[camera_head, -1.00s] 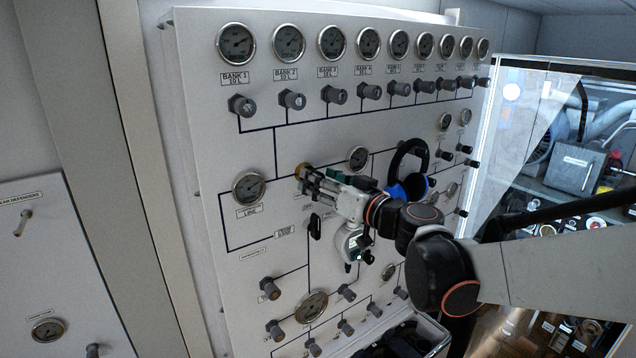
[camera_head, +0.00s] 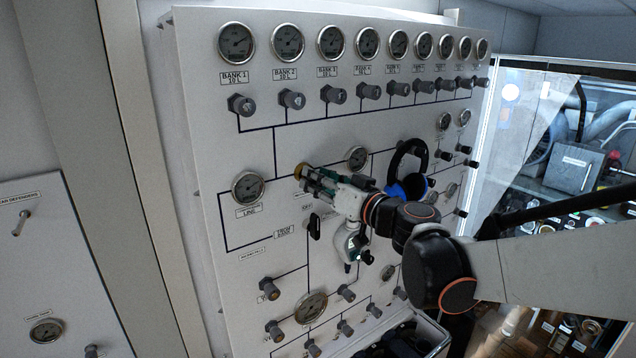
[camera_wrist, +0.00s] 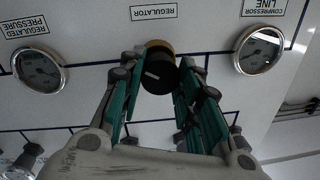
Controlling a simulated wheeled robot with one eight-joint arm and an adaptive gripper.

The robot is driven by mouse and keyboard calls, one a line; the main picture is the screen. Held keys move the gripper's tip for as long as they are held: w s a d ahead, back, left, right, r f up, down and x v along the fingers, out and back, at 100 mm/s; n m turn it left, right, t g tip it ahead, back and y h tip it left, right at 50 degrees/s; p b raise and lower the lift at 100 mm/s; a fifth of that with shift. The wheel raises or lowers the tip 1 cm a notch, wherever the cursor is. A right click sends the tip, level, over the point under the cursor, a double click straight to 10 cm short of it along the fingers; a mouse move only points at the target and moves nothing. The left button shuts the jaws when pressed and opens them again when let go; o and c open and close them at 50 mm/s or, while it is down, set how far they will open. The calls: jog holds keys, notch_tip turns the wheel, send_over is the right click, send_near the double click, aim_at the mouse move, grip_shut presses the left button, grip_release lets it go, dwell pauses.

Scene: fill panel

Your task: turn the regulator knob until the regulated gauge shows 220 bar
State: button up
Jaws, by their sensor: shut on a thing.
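The regulator knob (camera_wrist: 157,74) is black with a brass ring behind it and a white mark on its face. It sits below the label "REGULATOR" in the wrist view, which is upside down. My gripper (camera_wrist: 158,86) is shut on the knob, with a green-padded finger on each side. In the head view my gripper (camera_head: 308,174) reaches the brass ring of the knob (camera_head: 300,171). The regulated pressure gauge (camera_wrist: 40,70) is left of the knob in the wrist view and right of it in the head view (camera_head: 357,158). Its reading is too small to tell.
The line gauge (camera_head: 248,187) is left of the knob in the head view. A black and blue headset (camera_head: 412,185) hangs on the panel close to my wrist. A black handle (camera_head: 314,227) is below my gripper. Several bank gauges and valve knobs line the panel top.

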jog(key=shift+f+m+t+b, duration=0.1)
jog(key=shift+m+t+b, duration=0.2)
jog(key=shift+m+b, duration=2.6)
jog(key=shift+f+m+t+b, duration=0.1)
jog(key=shift+m+t+b, duration=0.4)
jog(key=shift+m, duration=4.5)
jog(key=shift+r, duration=0.1)
jog(key=o, duration=1.1)
jog(key=shift+w, duration=0.1)
jog(key=v, duration=1.2)
jog(key=shift+r, duration=0.2)
